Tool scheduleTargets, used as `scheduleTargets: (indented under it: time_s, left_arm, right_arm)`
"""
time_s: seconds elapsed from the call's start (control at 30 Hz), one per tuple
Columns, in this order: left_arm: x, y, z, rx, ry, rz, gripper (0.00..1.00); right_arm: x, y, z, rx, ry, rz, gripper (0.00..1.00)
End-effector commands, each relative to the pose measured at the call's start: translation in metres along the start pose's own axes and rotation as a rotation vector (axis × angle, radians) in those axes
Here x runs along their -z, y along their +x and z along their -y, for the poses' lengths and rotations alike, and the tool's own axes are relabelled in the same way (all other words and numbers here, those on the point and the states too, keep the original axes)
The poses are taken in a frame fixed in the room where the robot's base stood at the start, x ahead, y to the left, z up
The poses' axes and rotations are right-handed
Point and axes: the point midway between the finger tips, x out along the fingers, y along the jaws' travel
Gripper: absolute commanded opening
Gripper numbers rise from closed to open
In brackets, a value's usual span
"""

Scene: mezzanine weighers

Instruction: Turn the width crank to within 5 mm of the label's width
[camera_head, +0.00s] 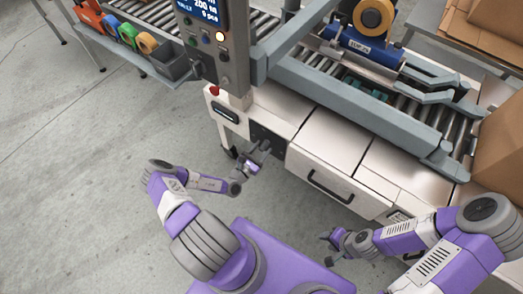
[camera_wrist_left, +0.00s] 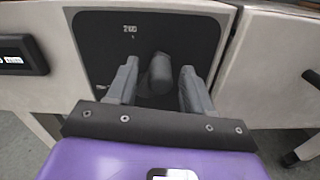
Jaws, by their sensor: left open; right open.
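The width crank's dark rounded knob (camera_wrist_left: 161,72) stands in front of a black panel (camera_wrist_left: 95,35) on the pale machine cabinet. A small white marking at the panel's top is too blurred to read surely. My left gripper (camera_wrist_left: 160,92) is open, one finger on each side of the knob, with gaps visible. In the head view my left gripper (camera_head: 258,153) is at the black panel (camera_head: 270,142) and hides most of the crank. My right gripper (camera_head: 331,246) is open and empty, low in front of the drawers, away from the crank. The label is not clearly identifiable.
A small display (camera_head: 225,113) sits left of the panel. A drawer with a black handle (camera_head: 330,187) is to its right. A control screen (camera_head: 208,15) stands above, beside the roller conveyor (camera_head: 403,103). Cardboard boxes (camera_head: 500,140) stand at right. The floor at left is clear.

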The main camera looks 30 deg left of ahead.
Motion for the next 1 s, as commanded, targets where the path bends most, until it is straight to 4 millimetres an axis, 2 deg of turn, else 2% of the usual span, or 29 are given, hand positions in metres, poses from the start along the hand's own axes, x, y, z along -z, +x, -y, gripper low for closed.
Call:
scheduleTargets:
  time_s: [0.27,0.6,1.0]
  left_arm:
    - [0.000,0.002,0.000,0.002,0.000,0.000,0.51]
    - [0.000,0.002,0.000,0.002,0.000,0.000,0.01]
    - [-0.001,0.002,-0.002,0.002,-0.047,-0.001,0.00]
  right_arm:
    - [0.000,0.000,0.000,0.000,0.000,0.000,0.43]
    - [0.000,0.000,0.000,0.000,0.000,0.000,0.43]
    - [-0.001,-0.012,0.004,0.000,0.000,0.000,0.43]
